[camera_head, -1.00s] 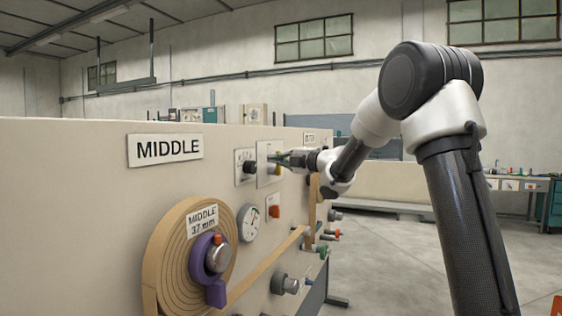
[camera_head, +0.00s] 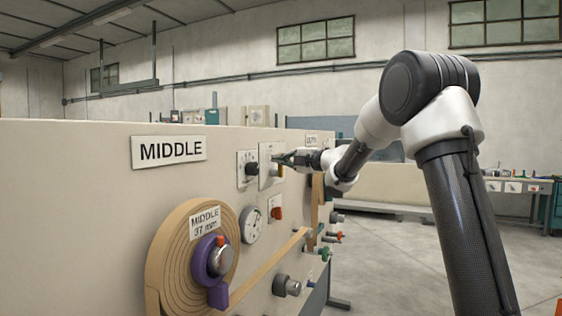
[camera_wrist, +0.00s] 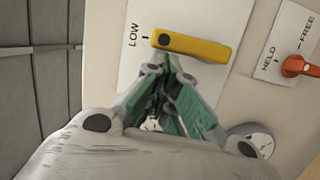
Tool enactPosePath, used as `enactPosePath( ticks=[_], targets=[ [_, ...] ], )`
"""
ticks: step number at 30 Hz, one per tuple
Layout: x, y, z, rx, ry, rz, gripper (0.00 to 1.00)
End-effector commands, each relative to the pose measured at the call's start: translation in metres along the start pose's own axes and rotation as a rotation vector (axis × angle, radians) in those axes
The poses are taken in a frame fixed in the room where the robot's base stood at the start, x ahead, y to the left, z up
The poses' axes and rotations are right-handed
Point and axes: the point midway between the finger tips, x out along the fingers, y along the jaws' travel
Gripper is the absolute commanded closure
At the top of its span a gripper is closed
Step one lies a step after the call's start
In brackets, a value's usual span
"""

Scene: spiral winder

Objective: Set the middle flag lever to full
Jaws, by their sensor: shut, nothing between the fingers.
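The yellow flag lever (camera_wrist: 195,46) lies on a white plate (camera_wrist: 135,72), its dark-dotted end beside the LOW mark in the wrist view. In the head view the plate (camera_head: 266,174) is on the beige panel, right of a black knob, and the lever is small and partly hidden by my gripper. My gripper (camera_wrist: 167,60) is shut and empty, with its green-lined fingertips just below the lever near its dotted end. It also shows in the head view (camera_head: 280,159), in front of the plate. I cannot tell whether the tips touch the lever.
An orange lever (camera_wrist: 297,66) on a HELD/FREE plate sits right of the yellow one. The panel also bears the MIDDLE sign (camera_head: 168,151), a black knob (camera_head: 251,169), a gauge (camera_head: 251,225) and a tape roll (camera_head: 170,262). The floor to the right is open.

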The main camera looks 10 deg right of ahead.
Motion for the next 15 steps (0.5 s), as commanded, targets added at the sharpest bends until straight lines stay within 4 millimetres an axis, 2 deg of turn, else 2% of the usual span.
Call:
enactPosePath(
  ticks=[15],
  targets=[
    [0.002,0.0062,0.0089,0.138,-0.001,-0.035,1.0]
  ],
)
